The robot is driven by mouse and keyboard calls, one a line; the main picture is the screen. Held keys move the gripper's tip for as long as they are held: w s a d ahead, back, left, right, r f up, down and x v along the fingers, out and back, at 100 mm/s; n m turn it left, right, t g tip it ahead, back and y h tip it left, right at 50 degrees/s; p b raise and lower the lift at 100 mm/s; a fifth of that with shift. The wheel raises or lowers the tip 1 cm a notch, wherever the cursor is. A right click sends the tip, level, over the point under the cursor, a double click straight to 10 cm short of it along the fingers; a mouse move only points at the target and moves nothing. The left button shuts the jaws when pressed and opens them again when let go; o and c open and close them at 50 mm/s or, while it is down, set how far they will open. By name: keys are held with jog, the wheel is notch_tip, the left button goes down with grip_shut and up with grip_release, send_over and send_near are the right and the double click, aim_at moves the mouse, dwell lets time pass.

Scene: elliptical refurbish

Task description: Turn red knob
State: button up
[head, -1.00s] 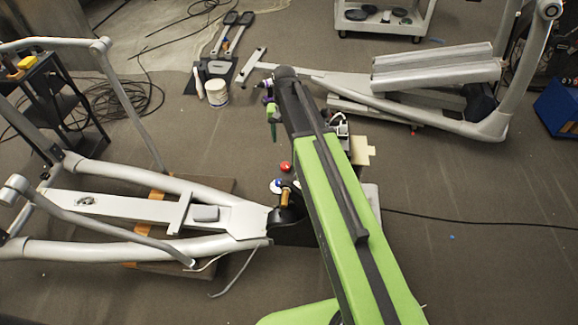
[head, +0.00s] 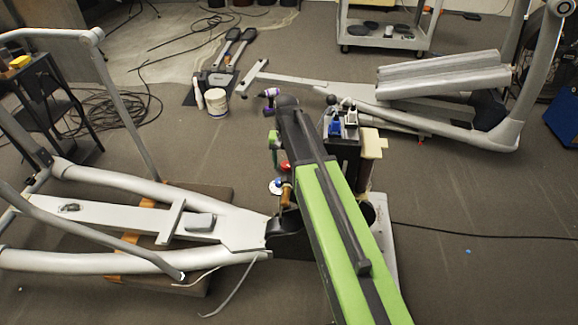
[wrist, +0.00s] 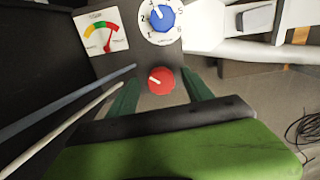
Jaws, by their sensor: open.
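The red knob (wrist: 161,80) is round with a white pointer mark and sits on a dark panel in the wrist view. My gripper (wrist: 160,77) is open, with one green finger on either side of the red knob. I cannot tell whether the fingers touch it. In the head view the red knob (head: 285,166) shows partly, beside my arm.
A blue knob (wrist: 162,18) on a white numbered dial and a coloured gauge (wrist: 101,31) lie beyond the red knob. The grey elliptical frame (head: 110,215) stands left. A purple drill (head: 269,96) and a white bucket (head: 217,103) are on the floor behind.

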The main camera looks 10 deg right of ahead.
jog(key=shift+c, duration=0.3)
jog(key=c, duration=1.2)
jog(key=shift+d, duration=0.55)
grip_shut()
jog(key=shift+a, duration=0.4)
jog(key=shift+s+n, duration=0.1)
jog(key=shift+n, duration=0.4)
jog(key=n, duration=0.3)
jog(key=shift+n, duration=0.3)
jog(key=shift+a+n, duration=0.15)
jog(key=shift+n, duration=1.65)
